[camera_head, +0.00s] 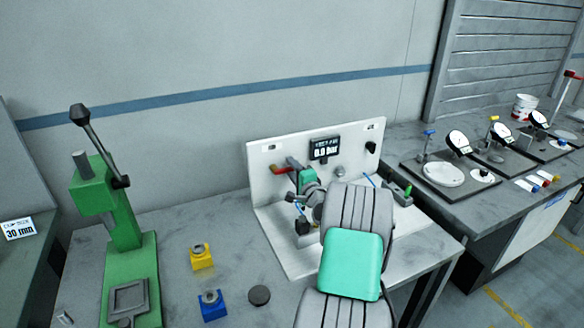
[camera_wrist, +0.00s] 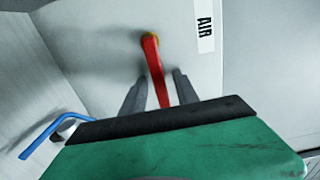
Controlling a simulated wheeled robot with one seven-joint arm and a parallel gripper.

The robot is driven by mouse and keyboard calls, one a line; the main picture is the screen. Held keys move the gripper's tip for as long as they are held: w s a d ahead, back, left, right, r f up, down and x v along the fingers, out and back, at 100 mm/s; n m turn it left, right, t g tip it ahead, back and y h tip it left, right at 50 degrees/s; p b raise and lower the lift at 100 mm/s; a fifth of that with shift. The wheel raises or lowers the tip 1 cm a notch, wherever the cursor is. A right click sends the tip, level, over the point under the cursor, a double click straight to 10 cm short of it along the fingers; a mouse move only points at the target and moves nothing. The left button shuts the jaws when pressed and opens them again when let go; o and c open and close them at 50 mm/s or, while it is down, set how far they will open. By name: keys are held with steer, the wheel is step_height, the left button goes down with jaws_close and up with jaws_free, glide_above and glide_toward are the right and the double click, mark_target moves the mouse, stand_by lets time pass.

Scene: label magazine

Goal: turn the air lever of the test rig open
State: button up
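The air lever (camera_wrist: 154,72) is a red handle on a yellow pivot on the pale panel of the test rig (camera_head: 262,180). In the wrist view it hangs down from the pivot beside a white "AIR" label (camera_wrist: 204,25). In the head view the red lever (camera_head: 280,169) shows at the panel's left part, and the display (camera_head: 325,149) reads 0.0 bar. My gripper (camera_wrist: 159,86) is open, with its two grey fingers on either side of the lever and a gap showing on each side. The lever's lower end is hidden behind the gripper's dark edge. My arm hides part of the rig.
A green press (camera_head: 115,225) stands at left on the bench. A yellow block (camera_head: 202,257), a blue block (camera_head: 212,305) and a dark disc (camera_head: 259,295) lie between press and rig. A bent blue tube (camera_wrist: 45,135) is at left in the wrist view. Dial gauges (camera_head: 459,142) stand on the right bench.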

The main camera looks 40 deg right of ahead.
steer(key=shift+c, duration=0.4)
jaws_close()
stand_by(1.0)
